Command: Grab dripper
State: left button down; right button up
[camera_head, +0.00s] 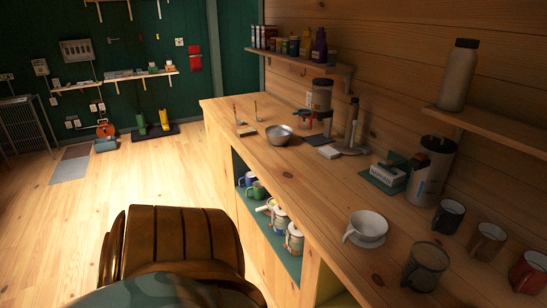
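A white dripper-like piece (370,222) with a side handle and a saucer-like base stands upright on the wooden counter (325,190), right of the middle. From this view I cannot fully tell it from a cup on a saucer. Nothing touches it. Neither of my grippers shows in the head view.
Several mugs stand right of it, including a dark one (425,265) close by and a red one (530,272). A metal bowl (279,134) sits further left. A brown chair (175,240) stands at the front left.

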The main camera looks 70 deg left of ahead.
aim_at(368, 229)
jog(key=u, duration=1.45)
jog(key=i+j+z, duration=0.45)
jog(key=z, duration=0.15)
jog(key=i+j+z, duration=0.3)
jog(key=j, duration=0.2)
jog(key=j+z, duration=0.3)
